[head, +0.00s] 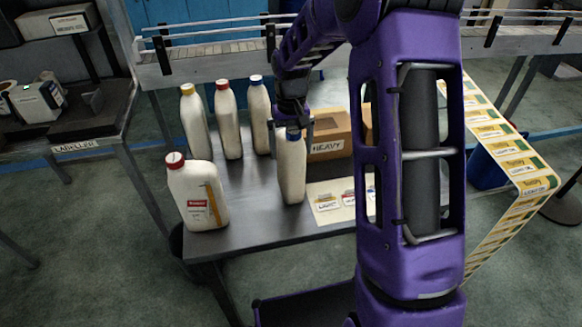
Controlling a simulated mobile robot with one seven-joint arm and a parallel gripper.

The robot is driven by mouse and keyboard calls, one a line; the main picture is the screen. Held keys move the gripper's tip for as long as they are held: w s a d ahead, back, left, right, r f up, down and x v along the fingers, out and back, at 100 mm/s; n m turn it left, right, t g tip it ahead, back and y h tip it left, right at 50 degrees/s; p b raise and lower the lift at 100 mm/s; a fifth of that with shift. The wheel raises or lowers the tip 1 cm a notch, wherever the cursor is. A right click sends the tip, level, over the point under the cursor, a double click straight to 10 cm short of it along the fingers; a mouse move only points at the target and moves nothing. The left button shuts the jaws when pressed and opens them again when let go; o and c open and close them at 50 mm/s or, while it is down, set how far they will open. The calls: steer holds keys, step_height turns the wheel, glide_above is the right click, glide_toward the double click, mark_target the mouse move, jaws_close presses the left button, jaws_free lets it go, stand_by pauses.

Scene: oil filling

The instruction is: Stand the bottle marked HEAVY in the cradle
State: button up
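A white bottle with a blue cap (291,170) stands upright, or is held just above, the middle of the dark table (270,222). My gripper (292,124) is right at its cap from above; whether the fingers are closed on it is too small to tell. No marking shows on this bottle's visible side. The word HEAVY shows on the front of an open cardboard box (328,147) just behind and right of it. I cannot make out a separate cradle; my arm hides part of the table's right side.
Three plain white bottles, with yellow (195,122), red (227,122) and white-blue caps (259,118), stand at the back left. A labelled red-capped bottle (180,195) stands front left. A label sheet (328,203) lies right. A conveyor (210,62) runs behind; the table's front middle is clear.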

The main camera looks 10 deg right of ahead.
jaws_close()
steer(key=shift+r, duration=0.15)
stand_by(0.4)
